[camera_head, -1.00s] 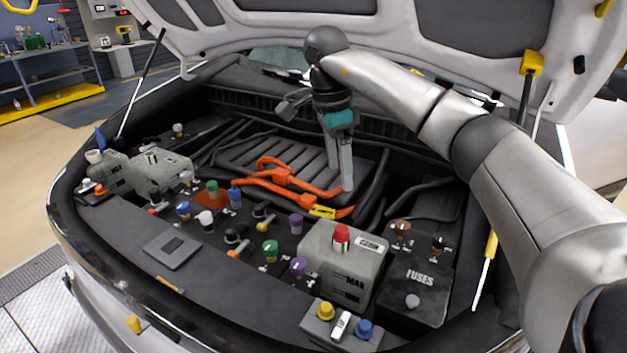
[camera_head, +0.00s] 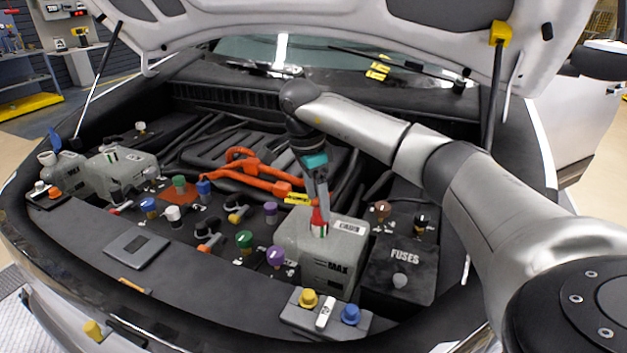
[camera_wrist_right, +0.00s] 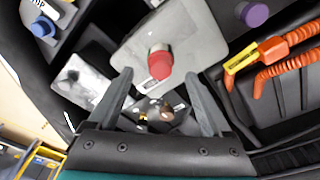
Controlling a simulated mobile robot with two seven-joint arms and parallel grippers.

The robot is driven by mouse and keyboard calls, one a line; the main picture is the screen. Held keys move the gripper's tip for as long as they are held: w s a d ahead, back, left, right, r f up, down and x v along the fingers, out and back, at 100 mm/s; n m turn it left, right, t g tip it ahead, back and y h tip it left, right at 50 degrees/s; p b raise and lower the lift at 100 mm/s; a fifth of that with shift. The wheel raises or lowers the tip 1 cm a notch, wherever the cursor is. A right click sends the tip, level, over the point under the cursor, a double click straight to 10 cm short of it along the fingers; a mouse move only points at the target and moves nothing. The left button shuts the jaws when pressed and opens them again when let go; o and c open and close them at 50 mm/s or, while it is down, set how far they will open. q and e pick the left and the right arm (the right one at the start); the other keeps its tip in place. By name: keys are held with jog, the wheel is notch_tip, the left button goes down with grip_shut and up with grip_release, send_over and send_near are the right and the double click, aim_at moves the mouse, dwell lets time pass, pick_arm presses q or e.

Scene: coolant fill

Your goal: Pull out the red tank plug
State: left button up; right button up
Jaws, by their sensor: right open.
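The red plug (camera_head: 318,219) sits upright in the top of the grey tank (camera_head: 306,262) marked MAX. My right gripper (camera_head: 322,200) is above the tank, with its fingers coming down at the red plug in the head view. In the right wrist view the red plug (camera_wrist_right: 159,64) stands in the pale tank top (camera_wrist_right: 195,35), ahead of the two parted fingertips (camera_wrist_right: 161,82). The fingers are open and nothing is held between them. Whether a finger touches the plug cannot be told. My left gripper is not in view.
The FUSES box (camera_head: 403,262) stands right of the tank. Orange cables (camera_head: 250,169) run behind it. Purple (camera_head: 276,256) and green (camera_head: 243,240) caps stand to its left. A block with yellow and blue knobs (camera_head: 325,314) is in front. The raised hood (camera_head: 270,30) hangs above.

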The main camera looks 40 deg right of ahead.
aim_at(319, 211)
jog(key=f, duration=0.3)
jog(key=shift+s+d+f, duration=0.1)
jog(key=shift+d+f, duration=0.2)
jog(key=shift+f+b, duration=0.3)
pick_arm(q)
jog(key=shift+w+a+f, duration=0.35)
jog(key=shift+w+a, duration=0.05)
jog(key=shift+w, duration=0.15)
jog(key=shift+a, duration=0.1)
pick_arm(e)
grip_shut()
jog(key=c, duration=0.7)
grip_release()
jog(key=c, duration=0.4)
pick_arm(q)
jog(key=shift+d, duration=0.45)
pick_arm(e)
jog(key=shift+c, duration=0.2)
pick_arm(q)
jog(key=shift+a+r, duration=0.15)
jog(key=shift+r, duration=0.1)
pick_arm(e)
jog(key=shift+r, duration=0.25)
